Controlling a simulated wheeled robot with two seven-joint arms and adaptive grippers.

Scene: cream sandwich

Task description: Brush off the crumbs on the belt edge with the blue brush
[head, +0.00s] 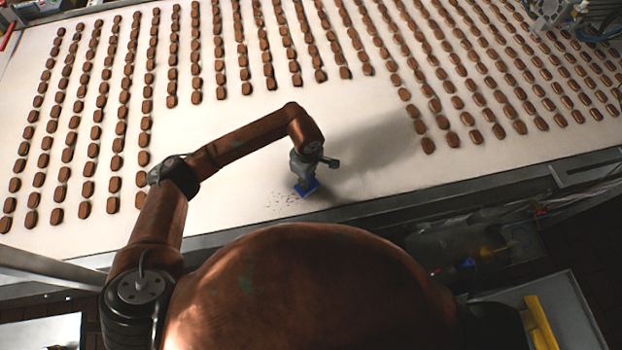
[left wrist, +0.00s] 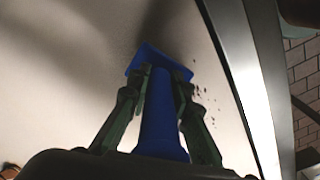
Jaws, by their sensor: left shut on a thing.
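The blue brush (head: 307,187) is in my left gripper (head: 306,172), near the front edge of the white belt (head: 230,140). In the left wrist view the left gripper (left wrist: 160,85) is shut on the blue brush's handle (left wrist: 158,120), and the wide brush head (left wrist: 158,60) points at the belt. Dark crumbs (head: 283,200) lie on the belt just left of the brush in the head view. They also show in the left wrist view (left wrist: 208,97), between the brush and the belt's metal edge. I cannot tell whether the bristles touch the belt. My right gripper is not in view.
Rows of brown biscuits (head: 270,50) cover the back and both sides of the belt. The belt around the brush is free of biscuits. A metal rail (head: 420,205) runs along the front edge. A grey bin (head: 565,310) with a yellow object (head: 540,322) stands at the lower right.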

